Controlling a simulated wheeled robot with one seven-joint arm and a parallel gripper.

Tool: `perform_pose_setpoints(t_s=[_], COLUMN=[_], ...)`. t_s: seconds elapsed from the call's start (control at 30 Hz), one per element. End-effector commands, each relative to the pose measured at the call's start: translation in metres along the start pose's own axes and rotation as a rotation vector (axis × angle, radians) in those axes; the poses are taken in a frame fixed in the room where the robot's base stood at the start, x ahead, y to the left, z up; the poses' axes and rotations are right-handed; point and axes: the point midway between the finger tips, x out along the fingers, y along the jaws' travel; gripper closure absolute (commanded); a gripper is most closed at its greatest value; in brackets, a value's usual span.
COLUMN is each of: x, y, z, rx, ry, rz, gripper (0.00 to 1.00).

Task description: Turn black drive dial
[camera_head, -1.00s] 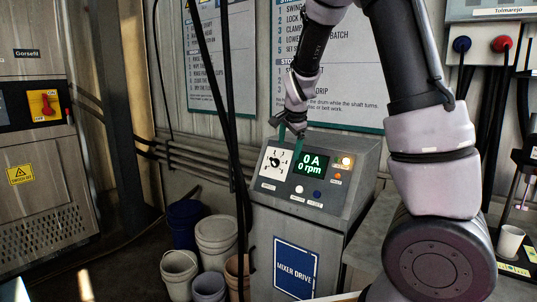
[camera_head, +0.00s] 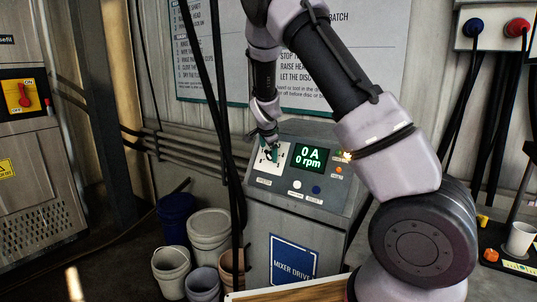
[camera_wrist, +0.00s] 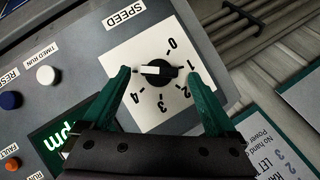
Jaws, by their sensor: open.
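In the head view my gripper (camera_head: 270,148) is at the dial plate (camera_head: 268,165) and hides most of the dial. The green display (camera_head: 310,158) reads 0 A and 0 rpm.
White (camera_head: 297,184) and blue (camera_head: 316,190) buttons sit right of the dial on the mixer drive console (camera_head: 292,215). A lit lamp (camera_head: 346,156) is beside the display. Black cables (camera_head: 222,110) hang left of the console. Buckets (camera_head: 209,232) stand on the floor at left.

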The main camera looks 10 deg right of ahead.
Motion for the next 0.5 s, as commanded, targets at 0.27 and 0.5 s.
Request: perform_pose_setpoints(t_s=[0.27, 0.5], x=[0.020, 0.021], y=[0.000, 0.000], z=[0.000, 0.000], rx=[0.000, 0.000], ry=[-0.001, -0.001], rz=[0.000, 0.000], gripper=[0.07, 0.07])
